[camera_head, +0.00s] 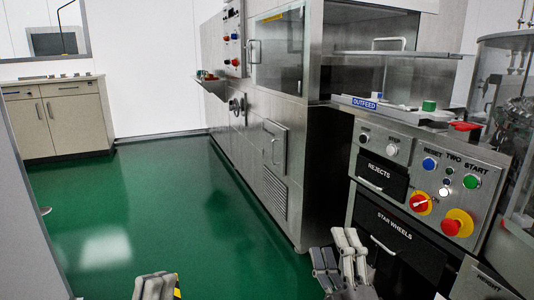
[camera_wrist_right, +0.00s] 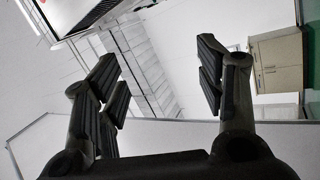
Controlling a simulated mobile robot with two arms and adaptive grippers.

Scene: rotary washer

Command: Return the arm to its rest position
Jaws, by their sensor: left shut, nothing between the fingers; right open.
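My left gripper (camera_head: 155,286) shows at the bottom edge of the head view, left of centre, over the green floor. Its fingers are together and it holds nothing. My right gripper (camera_head: 338,256) stands at the bottom right of centre, in front of the washer's lower panel and apart from it. In the right wrist view its fingers (camera_wrist_right: 160,85) are spread wide with nothing between them. Most of both arms is out of the head view.
The steel washer (camera_head: 325,170) fills the middle right. Its control panel (camera_head: 425,190) has several buttons, a REJECTS drawer (camera_head: 380,178) and a STAR WHEELS drawer (camera_head: 400,240). A cabinet (camera_head: 60,120) stands far left. The green floor (camera_head: 170,200) between is clear.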

